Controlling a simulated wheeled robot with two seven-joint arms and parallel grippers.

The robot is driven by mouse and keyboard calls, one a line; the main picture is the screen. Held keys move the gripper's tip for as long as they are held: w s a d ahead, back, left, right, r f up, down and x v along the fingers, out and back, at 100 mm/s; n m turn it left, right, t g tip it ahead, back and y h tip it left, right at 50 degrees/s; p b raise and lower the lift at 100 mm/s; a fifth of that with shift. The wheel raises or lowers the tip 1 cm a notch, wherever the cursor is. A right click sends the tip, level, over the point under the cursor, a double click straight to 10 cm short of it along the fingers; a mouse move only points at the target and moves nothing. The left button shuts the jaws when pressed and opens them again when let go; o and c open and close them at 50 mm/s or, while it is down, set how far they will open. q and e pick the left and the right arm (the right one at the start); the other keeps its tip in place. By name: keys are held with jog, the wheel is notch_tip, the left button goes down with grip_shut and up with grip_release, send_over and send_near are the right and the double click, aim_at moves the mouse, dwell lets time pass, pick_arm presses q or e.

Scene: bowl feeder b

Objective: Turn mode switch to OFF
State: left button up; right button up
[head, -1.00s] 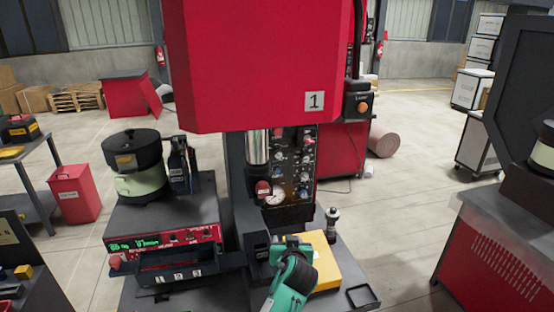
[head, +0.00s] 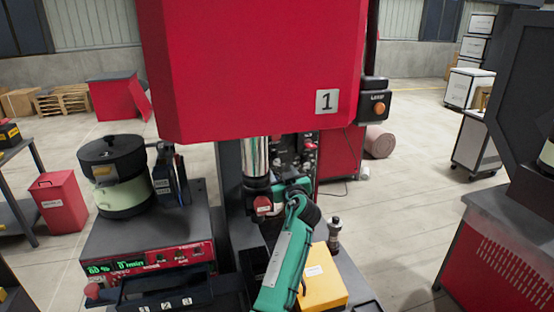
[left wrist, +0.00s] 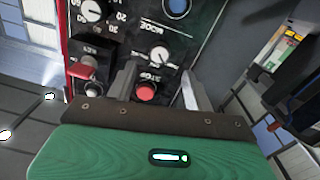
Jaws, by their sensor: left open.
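The mode switch (left wrist: 160,56) is a small round knob with a pale pointer, beside the MODE lettering on the dark control panel (left wrist: 190,40). The lettering appears upside down in the left wrist view, and I cannot read which position the pointer marks. My left gripper (left wrist: 158,82) is open and empty. Its two grey fingers point at the panel, on either side of a red stop button (left wrist: 146,92), with the switch just beyond the tips. My right gripper is not in view.
The big red press housing (head: 255,70) hangs above. A metal cylinder (head: 256,157) is left of the gripper.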

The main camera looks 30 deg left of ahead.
aim_at(277, 162)
pick_arm(q)
jog(key=p+x, duration=0.2)
jog(key=x, duration=0.4)
jog(key=shift+r, duration=0.15)
jog(key=shift+w+a+p, duration=0.3)
jog(key=shift+w+a, duration=0.1)
jog(key=shift+c, duration=0.2)
jog(key=c, duration=0.9)
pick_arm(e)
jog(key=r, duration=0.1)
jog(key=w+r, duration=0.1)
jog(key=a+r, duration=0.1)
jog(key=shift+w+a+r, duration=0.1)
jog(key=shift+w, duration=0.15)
